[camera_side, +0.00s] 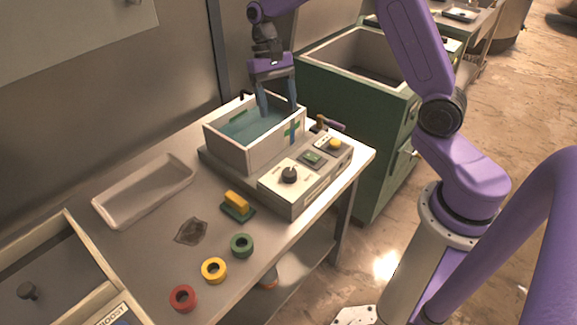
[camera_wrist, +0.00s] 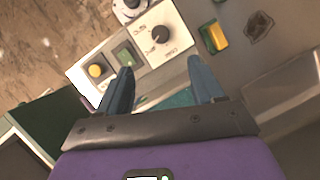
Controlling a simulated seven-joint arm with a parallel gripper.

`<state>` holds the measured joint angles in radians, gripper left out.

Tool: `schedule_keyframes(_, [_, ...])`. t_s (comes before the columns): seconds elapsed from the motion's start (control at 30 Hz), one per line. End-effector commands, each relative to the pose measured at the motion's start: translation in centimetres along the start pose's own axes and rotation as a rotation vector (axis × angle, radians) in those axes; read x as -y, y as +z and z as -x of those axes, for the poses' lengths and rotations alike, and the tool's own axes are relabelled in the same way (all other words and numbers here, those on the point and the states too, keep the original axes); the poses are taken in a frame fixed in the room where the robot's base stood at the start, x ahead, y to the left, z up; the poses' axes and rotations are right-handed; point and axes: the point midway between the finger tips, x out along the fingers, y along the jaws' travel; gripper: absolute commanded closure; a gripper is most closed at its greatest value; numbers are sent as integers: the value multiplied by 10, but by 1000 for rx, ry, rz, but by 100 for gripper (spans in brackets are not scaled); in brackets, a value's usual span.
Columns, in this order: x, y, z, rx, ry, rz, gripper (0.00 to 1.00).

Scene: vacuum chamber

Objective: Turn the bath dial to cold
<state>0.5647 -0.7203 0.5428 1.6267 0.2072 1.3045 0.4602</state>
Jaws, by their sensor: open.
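The bath (camera_side: 228,148) is a white open box with blue-green liquid, set on a grey base on the table. Its control panel (camera_side: 270,182) faces the front right and carries a dark round dial (camera_side: 289,175), a green display (camera_side: 312,158) and a yellow button (camera_side: 335,144). In the wrist view the dial (camera_wrist: 160,34) sits on the white panel, beyond my fingertips. Its printed labels are too small to read. My gripper (camera_side: 278,108) is open and empty, pointing down over the bath, apart from the dial. Its blue fingers also show in the wrist view (camera_wrist: 160,72).
A yellow and green block (camera_side: 237,206), a dark patch (camera_side: 191,231) and red, yellow and green rings (camera_side: 214,270) lie on the table. An empty white tray (camera_side: 143,190) is at left. A green cabinet (camera_side: 385,130) stands behind the bath.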

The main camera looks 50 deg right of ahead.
Motion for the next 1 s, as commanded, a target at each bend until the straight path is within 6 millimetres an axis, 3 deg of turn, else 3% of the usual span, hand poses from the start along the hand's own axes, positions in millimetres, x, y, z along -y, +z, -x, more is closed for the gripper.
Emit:
schedule_keyframes(0.27, [-4,-10,-11,15,-11,-45,33])
schedule_keyframes(1.0, [-3,-7,-143,16,-8,-42,33])
